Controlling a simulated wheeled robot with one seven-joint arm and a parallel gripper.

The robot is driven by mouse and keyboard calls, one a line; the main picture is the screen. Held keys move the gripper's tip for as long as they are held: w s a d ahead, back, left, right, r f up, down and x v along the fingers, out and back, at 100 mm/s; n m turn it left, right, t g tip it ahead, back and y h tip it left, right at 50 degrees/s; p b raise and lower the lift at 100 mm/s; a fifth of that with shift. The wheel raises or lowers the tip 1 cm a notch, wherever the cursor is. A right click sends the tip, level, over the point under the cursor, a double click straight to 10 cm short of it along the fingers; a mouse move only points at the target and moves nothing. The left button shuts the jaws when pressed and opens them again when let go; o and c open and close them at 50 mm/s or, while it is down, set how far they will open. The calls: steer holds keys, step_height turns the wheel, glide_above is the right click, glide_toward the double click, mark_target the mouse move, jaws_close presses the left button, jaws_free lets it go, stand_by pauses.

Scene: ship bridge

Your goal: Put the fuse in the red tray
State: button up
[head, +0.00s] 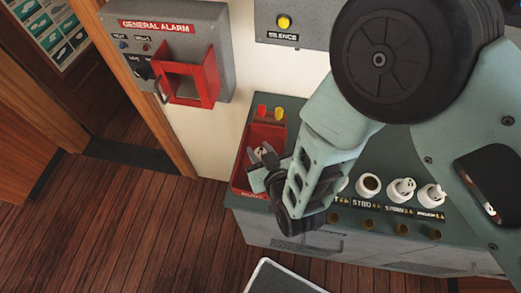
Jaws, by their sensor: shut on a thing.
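The red tray (262,132) sits at the left end of the grey-green console top. My gripper (263,156) is over the tray, with its fingers pointing to the upper left and hiding part of the tray. It is shut on a small pale piece between the fingertips, which I take to be the fuse (265,150). The fuse is mostly hidden by the fingers. I cannot tell whether it touches the tray floor.
White round holders (370,185) stand along the console behind labels such as STBD, right of my arm. A general alarm box (182,52) with a red open frame hangs on the wall.

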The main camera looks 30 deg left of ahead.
steer(key=o, duration=1)
steer(key=shift+r+p, duration=0.25)
steer(key=shift+p, duration=0.15)
steer(key=b+v, duration=0.5)
steer(key=v, duration=0.6)
steer(key=shift+f, duration=0.2)
steer(key=shift+s+d+r+b, duration=0.3)
steer(key=shift+d, duration=0.05)
